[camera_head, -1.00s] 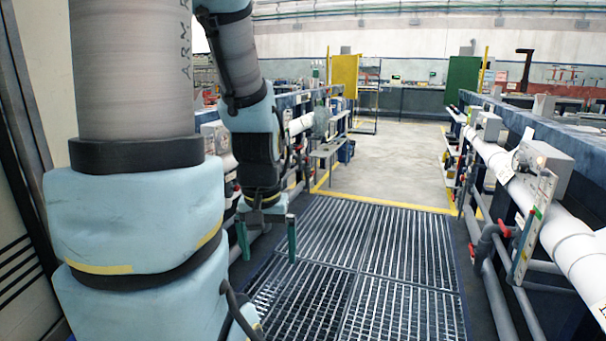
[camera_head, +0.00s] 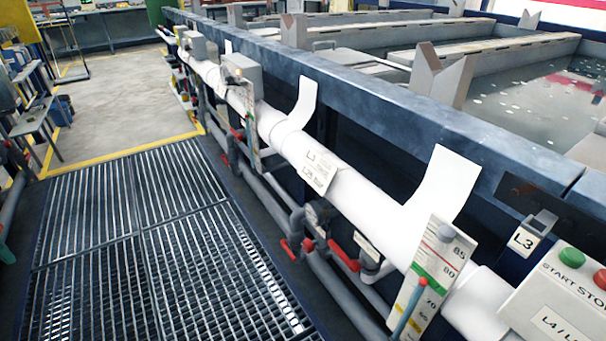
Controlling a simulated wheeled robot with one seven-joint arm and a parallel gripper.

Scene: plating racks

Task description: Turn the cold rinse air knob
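No knob in view carries a readable cold rinse air label, and I cannot tell which one it is. Red valve handles sit on the grey pipes below the white pipe: one red handle (camera_head: 343,255) at the middle right, another red handle (camera_head: 290,250) left of it, and a small one (camera_head: 238,134) further back.
A grey floor grating (camera_head: 150,240) lies clear along the line. A white pipe (camera_head: 370,205) runs beside the dark tank wall. A scale board (camera_head: 430,280) and a start/stop box (camera_head: 560,300) stand at the front right. Open concrete floor (camera_head: 125,100) lies beyond.

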